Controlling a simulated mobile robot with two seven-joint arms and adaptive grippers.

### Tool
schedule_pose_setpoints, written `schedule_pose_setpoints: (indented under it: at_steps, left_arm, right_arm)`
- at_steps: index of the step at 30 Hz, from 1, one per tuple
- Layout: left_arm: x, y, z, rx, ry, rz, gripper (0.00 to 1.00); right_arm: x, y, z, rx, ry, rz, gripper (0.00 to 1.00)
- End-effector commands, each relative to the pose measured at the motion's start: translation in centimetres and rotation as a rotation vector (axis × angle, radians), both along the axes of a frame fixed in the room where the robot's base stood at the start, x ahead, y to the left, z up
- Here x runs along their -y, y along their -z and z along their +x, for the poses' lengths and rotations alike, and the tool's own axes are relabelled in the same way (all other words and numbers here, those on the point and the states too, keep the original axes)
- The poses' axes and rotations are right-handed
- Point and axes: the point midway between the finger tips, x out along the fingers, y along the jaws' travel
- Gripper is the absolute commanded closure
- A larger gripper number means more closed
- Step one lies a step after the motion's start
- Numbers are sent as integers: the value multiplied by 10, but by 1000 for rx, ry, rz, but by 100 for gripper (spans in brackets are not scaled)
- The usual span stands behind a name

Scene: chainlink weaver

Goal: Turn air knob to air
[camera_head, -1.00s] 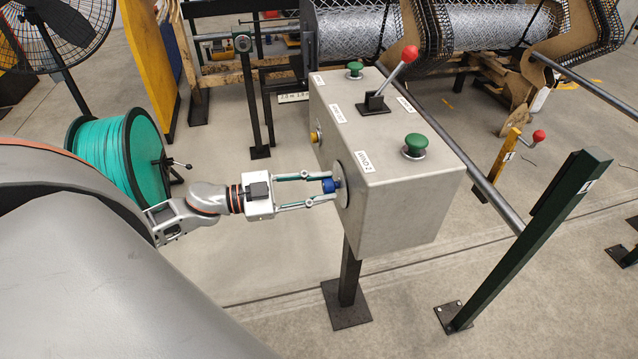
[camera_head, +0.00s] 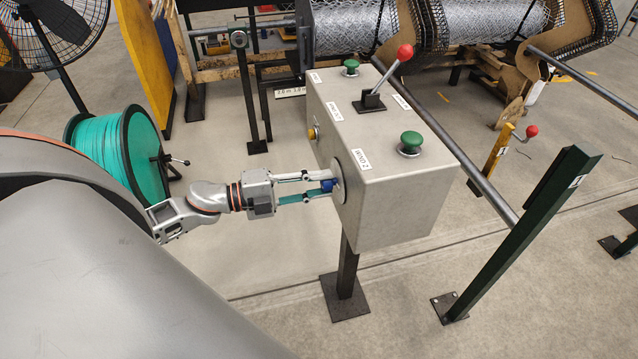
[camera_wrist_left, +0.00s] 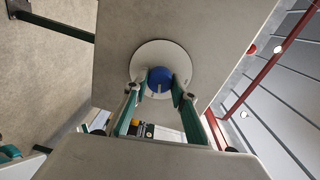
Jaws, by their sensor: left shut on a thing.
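The blue air knob (camera_head: 327,186) sits on a round pale plate on the left side of the grey control box (camera_head: 400,200). My left gripper (camera_head: 322,187) reaches in from the left and is shut on the knob, one finger on each side. In the left wrist view the blue knob (camera_wrist_left: 160,80) shows between the two green-padded fingers (camera_wrist_left: 157,100), with the round plate (camera_wrist_left: 162,55) behind it. I cannot read any marks on the plate. My right gripper is not in view.
The box top carries green buttons (camera_head: 410,142) and a red-knobbed lever (camera_head: 404,53). A yellow button (camera_head: 312,133) is on the same side as the knob. A green spool (camera_head: 118,150) stands at left. A dark green post (camera_head: 520,240) stands at right.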

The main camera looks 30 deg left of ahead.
Motion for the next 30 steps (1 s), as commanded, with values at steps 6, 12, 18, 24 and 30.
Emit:
schedule_pose_setpoints:
  at_steps: [6, 12, 18, 24, 30]
  left_arm:
    - [1, 2, -1, 97, 2, 115, 96]
    - [1, 2, -1, 158, 2, 185, 96]
    - [1, 2, -1, 186, 2, 220, 96]
    - [1, 1, -1, 195, 1, 230, 96]
    - [1, 1, -1, 195, 1, 230, 96]
  right_arm:
    - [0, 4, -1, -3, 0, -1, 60]
    - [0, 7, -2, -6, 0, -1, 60]
    - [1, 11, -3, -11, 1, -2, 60]
    - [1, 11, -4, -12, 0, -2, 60]
    - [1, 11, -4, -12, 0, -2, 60]
